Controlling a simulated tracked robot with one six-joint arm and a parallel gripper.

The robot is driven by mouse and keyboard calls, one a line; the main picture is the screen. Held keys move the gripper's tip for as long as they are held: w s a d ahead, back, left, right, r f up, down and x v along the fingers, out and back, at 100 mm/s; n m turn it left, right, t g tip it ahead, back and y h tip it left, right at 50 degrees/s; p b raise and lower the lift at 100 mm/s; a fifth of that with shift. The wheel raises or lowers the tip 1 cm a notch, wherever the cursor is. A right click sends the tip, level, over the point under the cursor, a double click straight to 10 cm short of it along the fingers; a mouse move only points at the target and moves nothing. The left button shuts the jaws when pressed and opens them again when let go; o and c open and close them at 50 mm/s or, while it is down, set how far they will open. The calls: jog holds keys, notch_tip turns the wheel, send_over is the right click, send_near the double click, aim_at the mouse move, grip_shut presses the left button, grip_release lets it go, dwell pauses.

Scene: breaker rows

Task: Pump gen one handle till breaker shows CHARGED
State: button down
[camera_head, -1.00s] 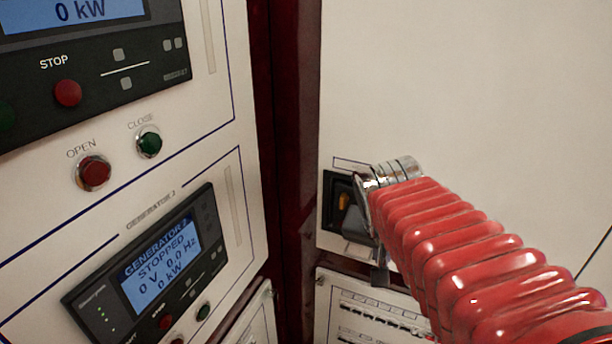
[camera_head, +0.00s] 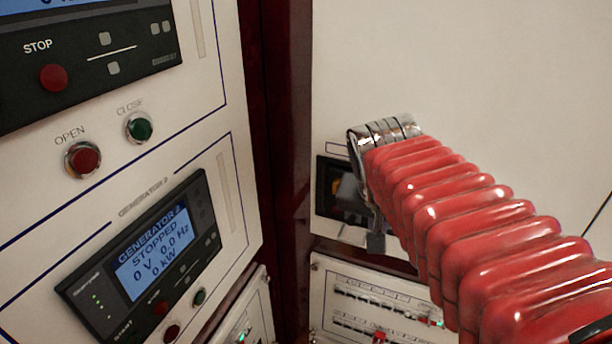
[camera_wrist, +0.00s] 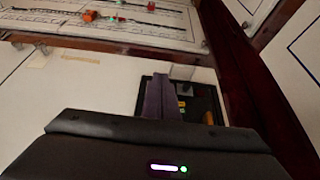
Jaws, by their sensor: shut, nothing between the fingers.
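The breaker (camera_head: 332,188) is a black recessed unit in the pale right-hand panel, partly hidden behind my red-sleeved arm. In the wrist view, the breaker (camera_wrist: 204,100) shows small yellow and orange parts. A grey block (camera_wrist: 182,72) at its edge may be the pump handle, but I cannot be sure. My gripper (camera_head: 375,243) is mostly hidden by the arm in the head view; its dark end shows below the breaker's right side. In the wrist view, my gripper's fingers (camera_wrist: 165,90) are together and empty in front of the breaker. Contact with the handle cannot be told. No CHARGED sign is readable.
The left panel carries a Generator 2 display (camera_head: 152,255) reading STOPPED, a red OPEN button (camera_head: 82,160) and a green CLOSE button (camera_head: 139,127). A dark red post (camera_head: 280,130) stands between the panels. A switch row panel (camera_head: 365,300) lies below the breaker.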

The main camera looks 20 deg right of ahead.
jog(key=s+a+r, duration=0.5)
jog(key=r, duration=0.2)
jog(key=shift+a, duration=0.2)
dwell(1.0)
jog(key=w+a+f+n+t+y, duration=0.2)
jog(key=a+f+n+y, duration=0.2)
jog(key=a+f+n, duration=0.5)
notch_tip(320, 180, down, 2)
jog(key=a, duration=0.2)
jog(key=shift+w+a+n, duration=0.15)
jog(key=shift+a+n, duration=0.15)
jog(key=shift+a, duration=0.05)
